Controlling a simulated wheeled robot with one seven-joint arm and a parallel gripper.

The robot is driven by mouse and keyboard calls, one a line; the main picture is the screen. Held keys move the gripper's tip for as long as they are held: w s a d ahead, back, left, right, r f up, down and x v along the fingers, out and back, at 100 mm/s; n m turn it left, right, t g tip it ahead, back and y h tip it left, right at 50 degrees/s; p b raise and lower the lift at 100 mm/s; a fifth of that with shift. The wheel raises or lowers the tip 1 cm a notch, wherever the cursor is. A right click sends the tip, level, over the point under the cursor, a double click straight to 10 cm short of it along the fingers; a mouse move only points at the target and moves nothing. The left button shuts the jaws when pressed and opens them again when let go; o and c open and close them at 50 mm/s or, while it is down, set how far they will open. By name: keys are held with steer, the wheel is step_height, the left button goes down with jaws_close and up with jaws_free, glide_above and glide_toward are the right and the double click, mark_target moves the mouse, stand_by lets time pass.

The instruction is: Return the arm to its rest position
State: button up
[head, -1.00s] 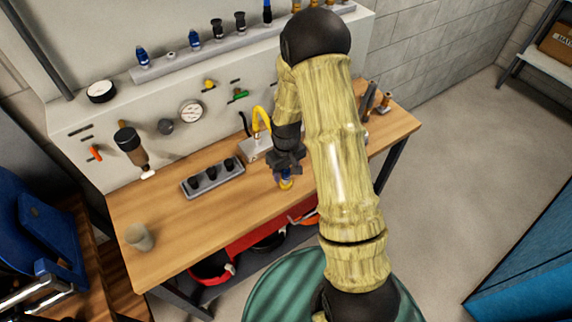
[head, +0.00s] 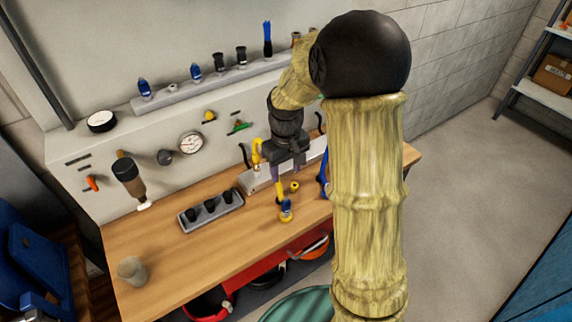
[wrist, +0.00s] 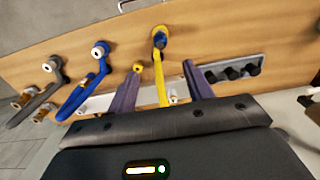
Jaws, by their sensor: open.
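My gripper (head: 287,172) is open and raised above the workbench (head: 160,250), pointing down. In the wrist view its two purple fingers (wrist: 162,88) stand apart, one on each side of a yellow arm-like handle (wrist: 161,80). The handle lies beyond the fingers, and no grip on it shows. At the handle's end is a blue-topped piece with a yellow base (head: 286,210), clear of the fingers. My arm covers the bench's right part in the head view.
A grey holder with several black sockets (head: 211,210) and a beige cup (head: 132,270) are on the bench. A blue handle (wrist: 84,90) and a grey handle (wrist: 40,97) lie beside the yellow one. A shelf with blue and black brushes (head: 205,82) runs behind. Floor at right is clear.

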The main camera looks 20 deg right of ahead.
steer(key=shift+r, duration=0.95)
steer(key=s+m+t, duration=0.2)
steer(key=s+m, duration=0.1)
steer(key=s, duration=1.1)
steer(key=shift+s+m+t, duration=0.15)
steer(key=shift+m+t, duration=0.15)
steer(key=shift+f, duration=0.1)
